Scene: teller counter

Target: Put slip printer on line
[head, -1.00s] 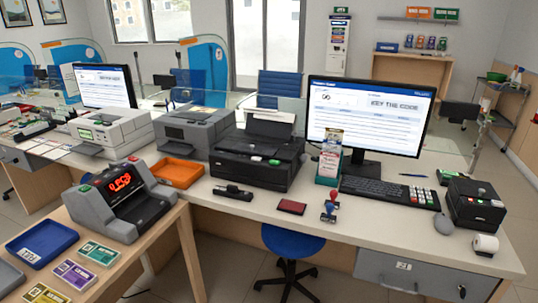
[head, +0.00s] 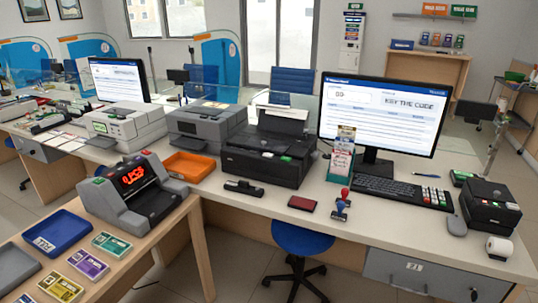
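No label in view names the slip printer. A small black printer (head: 488,203) with a red and a green button on top stands at the right end of the counter (head: 400,225). A white paper roll (head: 499,247) lies in front of it. A larger black printer (head: 262,158) with a green-lit button and a sheet in its raised back stands mid-counter. A grey printer (head: 203,125) and a white printer with a green display (head: 125,127) stand left of it. Neither of my grippers is in view.
A monitor (head: 388,115) reads "KEY THE CODE", with a keyboard (head: 388,190) before it. A grey machine with red digits (head: 135,195) stands on the left side table near a blue tray (head: 55,233). A blue stool (head: 297,238) stands before the counter. An orange tray (head: 189,167) lies mid-counter.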

